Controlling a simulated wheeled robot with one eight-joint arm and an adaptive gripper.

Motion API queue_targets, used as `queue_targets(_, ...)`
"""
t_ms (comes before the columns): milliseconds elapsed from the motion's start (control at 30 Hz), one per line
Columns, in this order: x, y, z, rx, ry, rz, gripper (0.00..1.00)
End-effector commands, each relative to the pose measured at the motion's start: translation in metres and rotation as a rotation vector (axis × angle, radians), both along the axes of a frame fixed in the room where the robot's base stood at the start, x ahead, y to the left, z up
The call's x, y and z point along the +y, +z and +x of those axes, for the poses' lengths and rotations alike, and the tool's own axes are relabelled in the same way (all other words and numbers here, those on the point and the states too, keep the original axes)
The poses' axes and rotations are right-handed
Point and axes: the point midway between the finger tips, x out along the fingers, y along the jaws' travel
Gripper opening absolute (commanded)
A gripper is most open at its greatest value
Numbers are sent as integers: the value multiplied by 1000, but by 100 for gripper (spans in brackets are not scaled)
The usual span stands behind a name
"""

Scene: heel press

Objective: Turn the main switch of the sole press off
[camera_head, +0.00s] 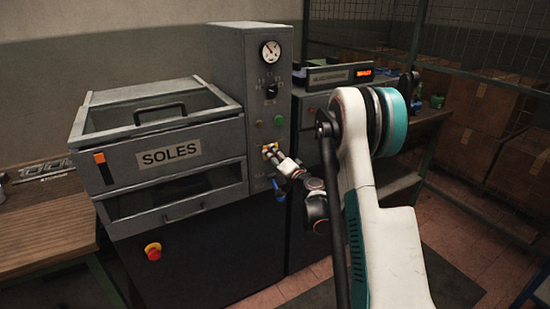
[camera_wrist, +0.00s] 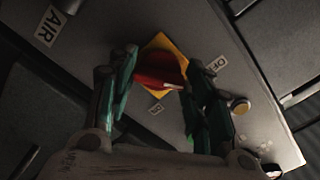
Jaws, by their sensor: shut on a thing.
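The main switch (camera_wrist: 155,72) is a red knob on a yellow plate (camera_wrist: 158,43), seen in the wrist view on the grey front of the sole press. My gripper (camera_wrist: 158,80) is shut on the red knob, with a green finger on either side. A white mark shows on the knob's lower right; its exact setting is hard to tell. An "OF…" label (camera_wrist: 217,63) is to the right of the plate and a small label, perhaps "ON" (camera_wrist: 155,109), is below it. In the head view my gripper (camera_head: 274,157) covers most of the yellow plate (camera_head: 267,148).
The press (camera_head: 170,154) carries a gauge (camera_head: 270,51), a black dial (camera_head: 271,91) and a green button (camera_head: 279,120) above the switch. A blue handle (camera_head: 278,188) hangs close below. A red stop button (camera_head: 153,250) is lower left. A workbench stands to the left.

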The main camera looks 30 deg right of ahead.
Motion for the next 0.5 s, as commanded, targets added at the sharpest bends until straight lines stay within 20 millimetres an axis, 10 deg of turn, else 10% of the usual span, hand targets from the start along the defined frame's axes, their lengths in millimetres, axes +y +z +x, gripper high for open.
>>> queue_targets(500, 1, -2, -1, -6, 3, -210, 23)
